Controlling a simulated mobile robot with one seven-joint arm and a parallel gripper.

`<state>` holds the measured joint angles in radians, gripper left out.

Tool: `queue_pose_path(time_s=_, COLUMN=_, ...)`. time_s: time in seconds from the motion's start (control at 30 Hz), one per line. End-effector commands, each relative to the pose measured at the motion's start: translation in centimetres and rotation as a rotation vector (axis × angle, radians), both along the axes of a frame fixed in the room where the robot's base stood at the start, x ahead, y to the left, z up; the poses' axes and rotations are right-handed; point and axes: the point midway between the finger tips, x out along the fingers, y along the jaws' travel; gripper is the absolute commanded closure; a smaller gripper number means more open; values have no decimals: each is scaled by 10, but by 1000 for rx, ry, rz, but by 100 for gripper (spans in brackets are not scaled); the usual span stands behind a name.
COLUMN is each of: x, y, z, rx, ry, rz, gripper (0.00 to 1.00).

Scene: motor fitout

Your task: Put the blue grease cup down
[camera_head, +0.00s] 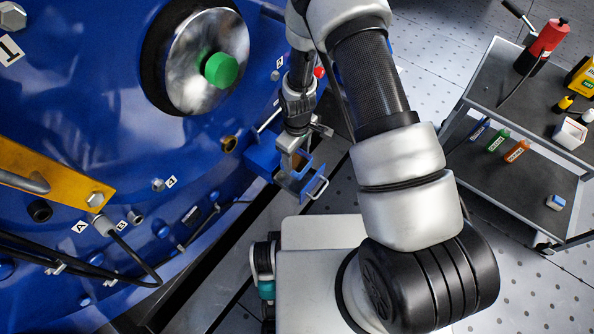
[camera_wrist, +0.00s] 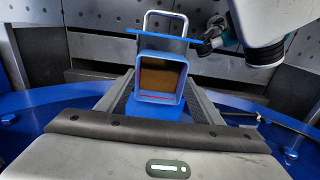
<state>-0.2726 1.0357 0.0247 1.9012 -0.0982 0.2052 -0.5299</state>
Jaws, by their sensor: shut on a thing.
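The blue grease cup (camera_wrist: 161,57) is a square, open-topped blue box with brown inside. In the wrist view it sits between the two fingers of my gripper (camera_wrist: 160,92), which are shut on it. In the head view my gripper (camera_head: 296,158) points down beside the blue motor housing, with the blue cup (camera_head: 294,181) at its fingertips. A bent metal wire handle (camera_wrist: 165,14) shows beyond the cup. My fingers partly hide the cup in the head view. I cannot tell whether its underside touches anything.
A blue bracket (camera_head: 262,156) juts from the motor housing (camera_head: 100,110) close left of my gripper. A grey two-shelf cart (camera_head: 490,88) with bottles is at the right. Perforated floor shows between.

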Motion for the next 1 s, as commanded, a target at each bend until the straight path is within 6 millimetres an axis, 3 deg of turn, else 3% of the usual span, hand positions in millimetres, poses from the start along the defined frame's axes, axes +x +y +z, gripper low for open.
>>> queue_pose_path(time_s=0.1, x=-1, y=-1, z=-27, rx=-1, ry=2, rz=-1, gripper=62)
queue_pose_path(time_s=0.37, x=0, y=-1, z=-50, rx=-2, ry=1, rz=-3, gripper=62)
queue_pose_path(time_s=0.6, x=0, y=-1, z=-81, rx=-1, ry=1, rz=-3, gripper=62)
queue_pose_path(time_s=0.97, x=1, y=-1, z=-85, rx=-1, ry=0, rz=-3, gripper=62)
queue_pose_path(time_s=1.0, x=1, y=-1, z=-84, rx=-1, ry=0, rz=-3, gripper=36)
